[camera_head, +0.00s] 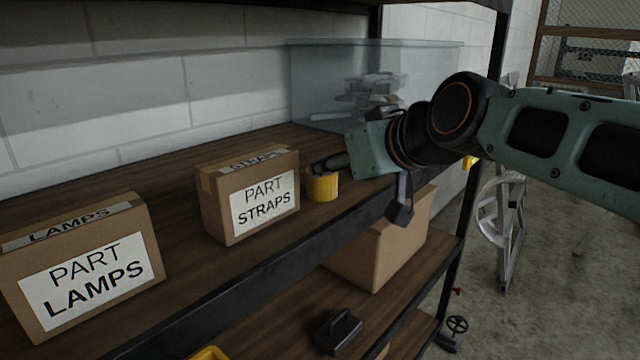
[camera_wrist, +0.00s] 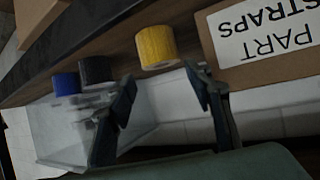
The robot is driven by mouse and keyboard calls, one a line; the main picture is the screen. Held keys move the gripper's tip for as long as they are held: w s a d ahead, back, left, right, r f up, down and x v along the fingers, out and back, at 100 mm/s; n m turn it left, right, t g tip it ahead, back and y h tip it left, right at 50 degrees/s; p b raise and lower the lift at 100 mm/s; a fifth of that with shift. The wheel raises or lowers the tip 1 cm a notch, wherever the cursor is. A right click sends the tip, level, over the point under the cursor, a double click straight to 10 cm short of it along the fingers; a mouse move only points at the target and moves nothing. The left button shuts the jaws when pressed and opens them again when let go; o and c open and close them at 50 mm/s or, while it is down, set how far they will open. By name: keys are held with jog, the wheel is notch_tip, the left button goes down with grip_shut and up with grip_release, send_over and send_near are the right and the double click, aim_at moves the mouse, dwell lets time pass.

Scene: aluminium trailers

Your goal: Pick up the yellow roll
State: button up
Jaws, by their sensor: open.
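The yellow roll (camera_head: 322,186) stands on the upper wooden shelf, just right of the box labelled PART STRAPS. My gripper (camera_head: 326,164) reaches in from the right, its fingers at the top of the roll in the head view and partly covering what lies behind. In the wrist view the yellow roll (camera_wrist: 157,47) lies just beyond the open fingertips (camera_wrist: 160,76), roughly centred between them. The space between the fingers is empty. I cannot tell whether a finger touches the roll.
The PART STRAPS box (camera_head: 250,195) is close beside the roll; the PART LAMPS box (camera_head: 82,265) is farther left. A black roll (camera_wrist: 96,70) and a blue roll (camera_wrist: 66,83) stand on the other side. A clear bin (camera_head: 310,80) is behind. A black shelf edge (camera_head: 270,275) runs in front.

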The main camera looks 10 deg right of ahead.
aim_at(322, 183)
jog(key=shift+x, duration=2.9)
jog(key=shift+a, duration=0.1)
jog(key=shift+c, duration=0.6)
jog(key=c, duration=0.7)
